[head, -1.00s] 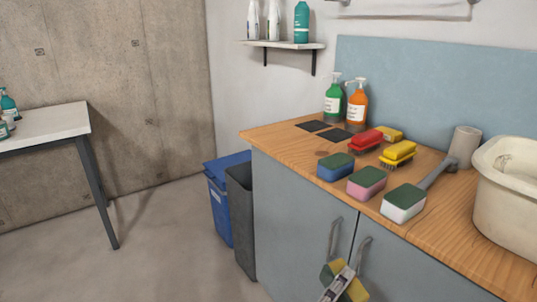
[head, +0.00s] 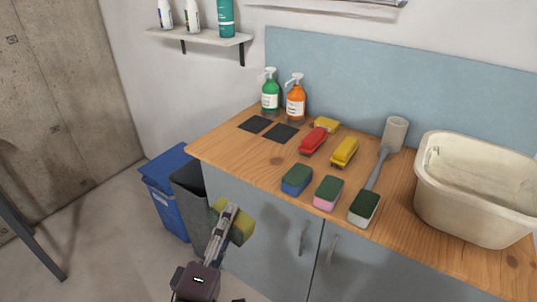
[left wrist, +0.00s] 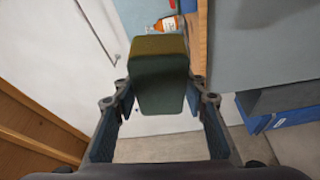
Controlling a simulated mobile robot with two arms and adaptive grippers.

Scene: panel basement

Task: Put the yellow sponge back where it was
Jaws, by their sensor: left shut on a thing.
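My left gripper (head: 229,221) is shut on a yellow sponge (head: 243,226) with a dark green scouring side. It holds the sponge in front of the cabinet's left end, lower in the picture than the countertop. In the left wrist view the sponge (left wrist: 162,80) sits between the two fingers of the gripper (left wrist: 160,98), with its green side showing. On the wooden counter (head: 248,150) a blue sponge (head: 296,180), a pink sponge (head: 328,193) and a white sponge (head: 364,208), all with green tops, stand in a row along the front. My right gripper is not in view.
A red brush (head: 313,140), a yellow brush (head: 344,151) and a small yellow block (head: 326,124) lie behind the row. Two soap bottles and dark pads (head: 281,133) are at the left. Bins stand beside the cabinet.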

